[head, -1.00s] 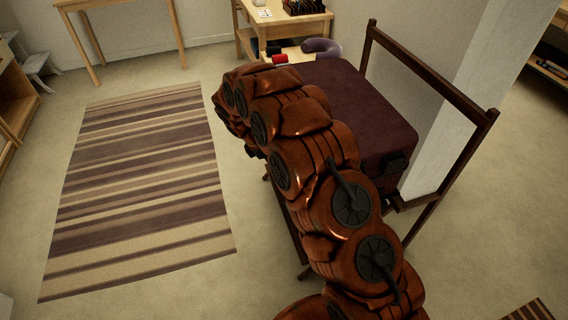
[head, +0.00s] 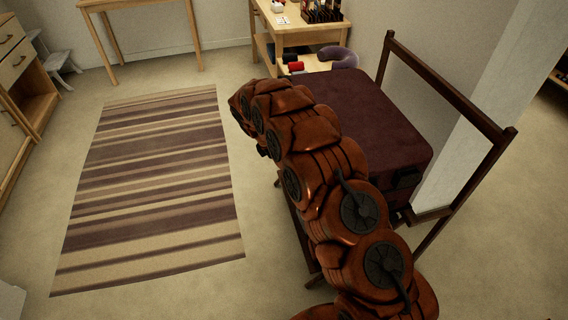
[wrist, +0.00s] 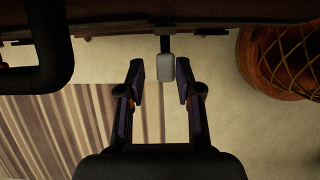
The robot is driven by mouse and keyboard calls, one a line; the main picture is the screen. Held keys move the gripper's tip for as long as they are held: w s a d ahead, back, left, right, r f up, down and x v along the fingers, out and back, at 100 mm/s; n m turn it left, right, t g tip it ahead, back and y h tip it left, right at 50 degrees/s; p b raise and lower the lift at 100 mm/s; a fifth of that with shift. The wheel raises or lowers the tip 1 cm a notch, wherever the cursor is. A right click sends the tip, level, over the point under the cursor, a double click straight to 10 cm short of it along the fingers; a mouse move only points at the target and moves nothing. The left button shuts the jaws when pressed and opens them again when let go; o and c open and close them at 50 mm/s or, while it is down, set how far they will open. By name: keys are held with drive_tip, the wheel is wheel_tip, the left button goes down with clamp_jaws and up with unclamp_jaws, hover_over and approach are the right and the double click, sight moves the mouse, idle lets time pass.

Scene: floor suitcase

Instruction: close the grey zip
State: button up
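The dark maroon suitcase (head: 365,115) rests on a dark wooden stand, partly behind my arm in the head view. In the wrist view, the suitcase's dark edge (wrist: 110,20) runs along the top. A small grey zip pull (wrist: 165,68) hangs from it on a dark strip. My gripper (wrist: 160,66) is open, with one finger on each side of the pull near the fingertips. Gaps show on both sides, wider on the left. I cannot tell their depth difference. In the head view my gripper is hidden by the arm.
A black handle loop (wrist: 62,60) is at the upper left of the wrist view. A striped rug (head: 155,190) lies left of the suitcase. The stand's dark wooden frame (head: 440,82) rises on the right. A small table (head: 290,35) stands behind.

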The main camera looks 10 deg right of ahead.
drive_tip(key=shift+o, duration=0.8)
drive_tip(key=shift+s, duration=0.1)
drive_tip(key=v, duration=1.2)
drive_tip(key=shift+d, duration=0.1)
